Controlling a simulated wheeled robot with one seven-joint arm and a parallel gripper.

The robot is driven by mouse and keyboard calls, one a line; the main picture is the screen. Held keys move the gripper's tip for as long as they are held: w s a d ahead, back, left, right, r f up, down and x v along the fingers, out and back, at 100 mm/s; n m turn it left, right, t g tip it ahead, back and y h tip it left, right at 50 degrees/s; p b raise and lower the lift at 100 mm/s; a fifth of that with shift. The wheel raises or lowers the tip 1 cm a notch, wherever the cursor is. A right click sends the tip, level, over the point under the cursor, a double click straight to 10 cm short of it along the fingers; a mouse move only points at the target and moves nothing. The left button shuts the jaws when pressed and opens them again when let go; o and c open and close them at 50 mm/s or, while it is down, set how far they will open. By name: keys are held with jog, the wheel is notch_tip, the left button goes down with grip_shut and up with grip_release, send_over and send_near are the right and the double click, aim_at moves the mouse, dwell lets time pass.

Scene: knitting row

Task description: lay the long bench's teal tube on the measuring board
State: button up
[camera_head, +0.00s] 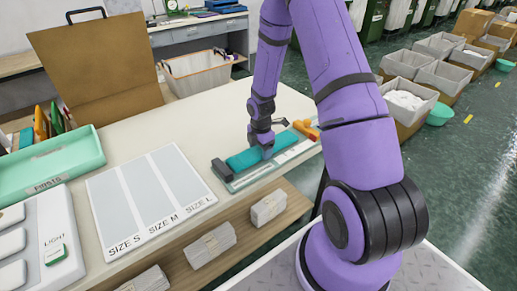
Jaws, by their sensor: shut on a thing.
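The teal tube (244,160) is long and rounded. It is over the measuring board (262,172), a narrow board with a pale strip along its near side, a dark block at its left end and an orange piece (307,129) at its right end. My gripper (265,151) points down and is shut on the teal tube near its right part. The tube lies along the board's length. I cannot tell whether it touches the board or is just above it. The fingertips are mostly hidden by the wrist.
A sheet with SIZE S, SIZE M and SIZE L columns (150,199) lies left of the board on the long bench (125,150). A mint tray (50,165) and white LIGHT panel (40,245) are further left. Paper-banded grey bundles (210,244) sit on the shelf below.

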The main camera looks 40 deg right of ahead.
jog(key=shift+f, duration=0.15)
jog(key=o, duration=0.9)
jog(key=s+a+r+m+t, duration=0.1)
jog(key=s+a+r+m, duration=0.15)
jog(key=r, duration=0.85)
jog(key=s+a+r+m+h, duration=0.1)
jog(key=s+a+r+m, duration=0.15)
jog(key=r, duration=0.85)
jog(key=s+a+r+m+t, duration=0.1)
jog(key=s+a+r+m, duration=0.15)
jog(key=r, duration=0.85)
jog(key=s+a+r+m+t, duration=0.1)
jog(key=s+a+r+m, duration=0.1)
jog(key=s, duration=0.4)
jog(key=s+a+r+m+t, duration=0.1)
jog(key=s+r+m, duration=0.4)
jog(key=s, duration=0.1)
jog(key=s+a+r+m+t+y, duration=0.1)
jog(key=s+a+r+m, duration=0.1)
jog(key=s, duration=0.5)
jog(key=shift+a+r+m, duration=0.35)
jog(key=shift+r+m, duration=0.35)
jog(key=shift+m, duration=0.25)
